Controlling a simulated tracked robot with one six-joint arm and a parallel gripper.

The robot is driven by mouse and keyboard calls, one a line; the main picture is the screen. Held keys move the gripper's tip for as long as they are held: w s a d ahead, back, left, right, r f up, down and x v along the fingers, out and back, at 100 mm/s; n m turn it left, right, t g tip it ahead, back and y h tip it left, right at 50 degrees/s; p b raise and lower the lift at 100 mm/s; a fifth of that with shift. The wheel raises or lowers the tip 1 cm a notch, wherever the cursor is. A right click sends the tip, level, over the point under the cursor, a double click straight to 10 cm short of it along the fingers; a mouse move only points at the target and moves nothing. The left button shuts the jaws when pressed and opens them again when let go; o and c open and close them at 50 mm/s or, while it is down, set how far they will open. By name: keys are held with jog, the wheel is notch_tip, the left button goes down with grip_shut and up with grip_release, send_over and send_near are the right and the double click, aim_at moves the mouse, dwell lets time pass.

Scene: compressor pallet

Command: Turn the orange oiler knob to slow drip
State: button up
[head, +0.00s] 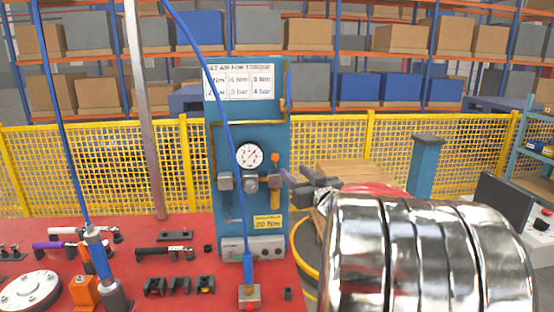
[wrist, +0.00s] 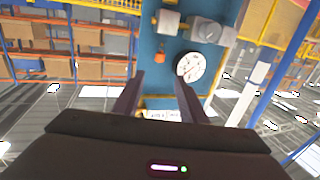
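The orange oiler knob (head: 275,157) sits on top of the oiler at the right side of the blue panel (head: 222,120), with an amber bowl (head: 275,198) below it. My gripper (head: 290,180) is just right of the oiler in the head view, its dark fingers pointing toward the panel. In the wrist view, which looks upside down, the knob (wrist: 160,58) shows beyond the gap between the fingertips (wrist: 160,80). The fingers are apart with nothing between them, and the knob looks untouched. Any marking on the knob is too small to read.
A round gauge (head: 249,155) sits left of the knob; it also shows in the wrist view (wrist: 190,67). A blue hose (head: 225,110) crosses in front of the panel. Tools lie on the red bench (head: 205,285). A yellow fence (head: 400,145) stands behind.

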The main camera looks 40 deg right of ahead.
aim_at(276, 156)
jog(key=x, duration=1.4)
jog(key=shift+s, duration=0.1)
jog(key=shift+c, duration=0.5)
grip_shut()
